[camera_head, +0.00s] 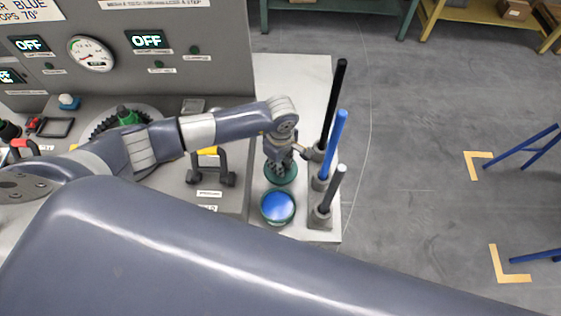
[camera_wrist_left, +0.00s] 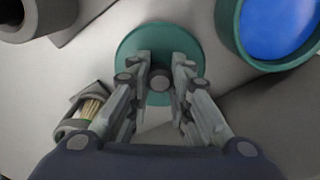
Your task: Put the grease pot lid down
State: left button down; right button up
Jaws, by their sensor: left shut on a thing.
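The grease pot lid (camera_head: 283,177) is a round green disc with a small grey knob. My left gripper (camera_head: 279,158) is shut on the knob from above, and the lid lies flat under it. The wrist view shows the lid (camera_wrist_left: 160,36) between and beyond the fingertips (camera_wrist_left: 160,80). I cannot tell whether the lid touches the bench. The open grease pot (camera_head: 278,207), green with blue grease inside, stands just in front of the lid; it also shows in the wrist view (camera_wrist_left: 232,35), apart from the lid. My right gripper is not in view.
Black (camera_head: 335,103), blue (camera_head: 334,142) and grey (camera_head: 331,188) rods stand in holders close to the right of the lid. A control panel (camera_head: 160,78) rises at the back left. In the wrist view, a small holder with bristles (camera_wrist_left: 82,122) sits at lower left. Bare bench (camera_head: 290,80) shows behind the lid.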

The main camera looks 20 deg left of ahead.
pick_arm(q)
jog(key=shift+f, duration=0.25)
jog(key=c, duration=1.5)
grip_release()
jog(key=shift+r, duration=0.1)
jog(key=shift+o, duration=0.2)
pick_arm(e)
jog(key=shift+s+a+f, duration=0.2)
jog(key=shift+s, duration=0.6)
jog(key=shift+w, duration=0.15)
pick_arm(q)
jog(key=shift+r, duration=0.35)
notch_tip(320, 180, up, 12)
jog(key=b, duration=0.2)
jog(key=shift+f+b, duration=0.15)
jog(key=shift+b, duration=0.2)
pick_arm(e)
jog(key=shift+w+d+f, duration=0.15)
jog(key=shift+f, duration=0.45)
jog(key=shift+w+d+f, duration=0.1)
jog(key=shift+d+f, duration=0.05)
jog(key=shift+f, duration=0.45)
